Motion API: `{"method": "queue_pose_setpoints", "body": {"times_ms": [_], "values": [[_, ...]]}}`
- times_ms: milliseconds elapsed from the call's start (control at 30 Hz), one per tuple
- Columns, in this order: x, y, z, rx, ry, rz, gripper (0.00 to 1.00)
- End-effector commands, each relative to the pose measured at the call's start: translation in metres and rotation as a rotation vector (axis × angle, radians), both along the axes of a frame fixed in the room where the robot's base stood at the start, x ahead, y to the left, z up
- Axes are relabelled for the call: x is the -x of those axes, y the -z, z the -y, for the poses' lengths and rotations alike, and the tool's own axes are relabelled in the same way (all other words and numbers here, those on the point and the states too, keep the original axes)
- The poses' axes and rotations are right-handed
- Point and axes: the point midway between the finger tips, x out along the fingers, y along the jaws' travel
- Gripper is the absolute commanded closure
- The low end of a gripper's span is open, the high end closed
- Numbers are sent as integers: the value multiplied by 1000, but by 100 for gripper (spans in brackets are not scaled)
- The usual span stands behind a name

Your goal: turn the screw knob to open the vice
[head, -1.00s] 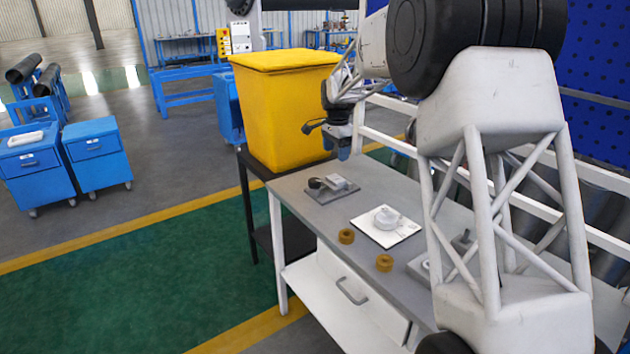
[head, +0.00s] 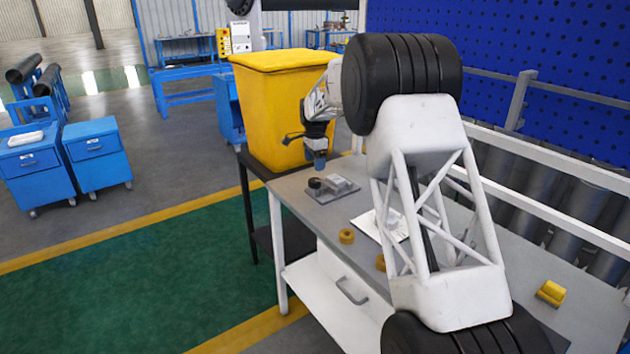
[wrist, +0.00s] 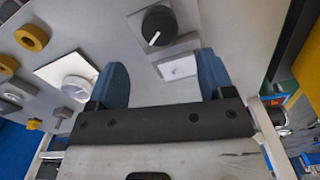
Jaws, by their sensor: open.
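The vice (head: 336,185) is a small grey block on a flat grey plate near the far left end of the workbench. Its screw knob (head: 314,183) is black and round, on the vice's left side. In the wrist view the knob (wrist: 159,26) shows a white pointer line and lies beyond the fingertips, and the vice's pale block (wrist: 178,68) lies between the fingers. My gripper (head: 319,165) hangs above the vice, pointing down, apart from the knob. In the wrist view its blue fingers (wrist: 161,85) are spread wide with nothing held.
A white plate (head: 366,222) with a round white part lies nearer on the bench, partly behind my arm. Brown rings (head: 346,236) sit by the front edge. A yellow block (head: 551,292) is at the near right. A yellow bin (head: 275,115) stands close behind the vice.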

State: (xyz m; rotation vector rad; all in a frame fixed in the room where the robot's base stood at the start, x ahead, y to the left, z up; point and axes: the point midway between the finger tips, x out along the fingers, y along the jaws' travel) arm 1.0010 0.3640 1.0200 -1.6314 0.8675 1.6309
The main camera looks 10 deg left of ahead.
Motion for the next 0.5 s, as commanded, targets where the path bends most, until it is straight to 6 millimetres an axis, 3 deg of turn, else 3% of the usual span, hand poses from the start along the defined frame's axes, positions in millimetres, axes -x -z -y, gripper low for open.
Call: {"method": "queue_pose_setpoints", "body": {"times_ms": [267, 500], "values": [[0, 9, 0, 1, 0, -1, 25], [0, 34, 0, 1, 0, -2, 25]]}}
